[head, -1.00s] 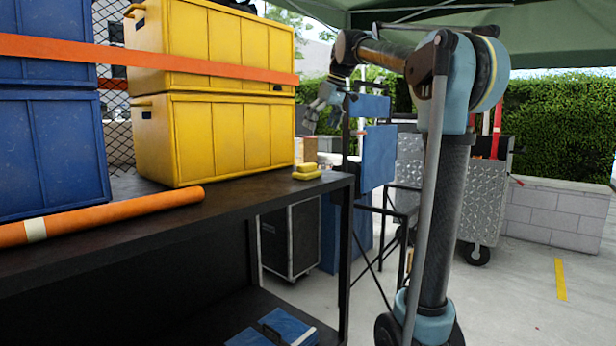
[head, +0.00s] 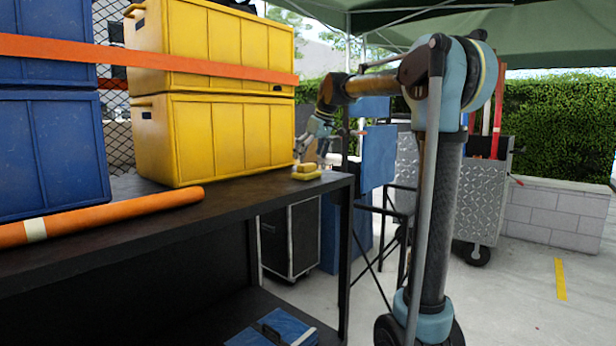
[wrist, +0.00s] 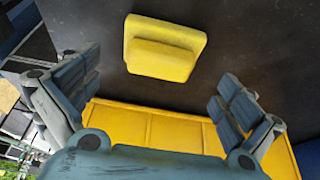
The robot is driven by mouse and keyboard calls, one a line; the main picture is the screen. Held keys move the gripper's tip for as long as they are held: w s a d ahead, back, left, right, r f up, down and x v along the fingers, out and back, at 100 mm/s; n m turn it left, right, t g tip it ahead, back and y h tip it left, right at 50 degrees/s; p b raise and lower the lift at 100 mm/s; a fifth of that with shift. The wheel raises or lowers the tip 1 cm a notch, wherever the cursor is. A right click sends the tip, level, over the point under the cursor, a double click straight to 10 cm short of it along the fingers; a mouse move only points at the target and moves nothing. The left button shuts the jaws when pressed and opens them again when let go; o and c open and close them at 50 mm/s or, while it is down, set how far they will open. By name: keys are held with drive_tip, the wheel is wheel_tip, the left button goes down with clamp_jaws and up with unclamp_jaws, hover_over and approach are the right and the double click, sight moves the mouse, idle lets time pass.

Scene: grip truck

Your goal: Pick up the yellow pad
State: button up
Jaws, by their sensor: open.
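In the wrist view my gripper (wrist: 155,92) is open, and the pad lies between and beyond the two fingers, towards the top. Nothing is between the fingers. Whether a fingertip touches the pad cannot be told.
Blue crates (head: 50,155) stand at left. An orange roll (head: 110,215) lies on the shelf top (head: 240,200). A blue case (head: 275,330) is on the lower shelf.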

sight(308, 164)
drive_tip(key=x, duration=0.5)
drive_tip(key=c, duration=1)
